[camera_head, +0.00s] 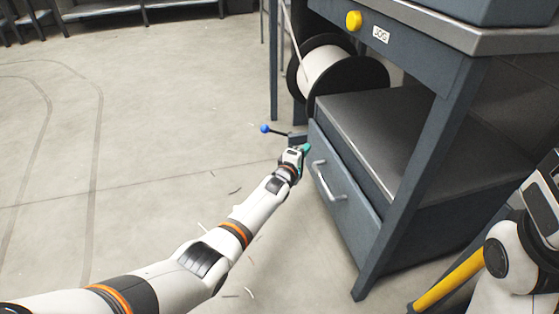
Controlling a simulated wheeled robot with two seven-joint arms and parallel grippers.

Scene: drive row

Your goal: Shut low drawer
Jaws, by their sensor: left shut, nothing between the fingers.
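The low drawer (343,196) is under the workbench's lower shelf, with a grey front and a silver bar handle (325,182). From this angle I cannot tell how far it stands out. My left arm reaches in from the lower left, and my left gripper (305,148) is at the drawer's upper far corner, left of and beyond the handle. The left gripper is shut and empty, with teal at its tip. I cannot tell whether it touches the drawer. My right arm shows at the right edge, but its gripper is out of view.
A cable reel (327,70) stands behind the drawer. A blue-knobbed lever (265,129) sticks out beyond my left gripper. A yellow button (353,20) is on the bench's upper rail. The bench leg (410,190) stands right of the drawer. Floor at left is open, with small scraps.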

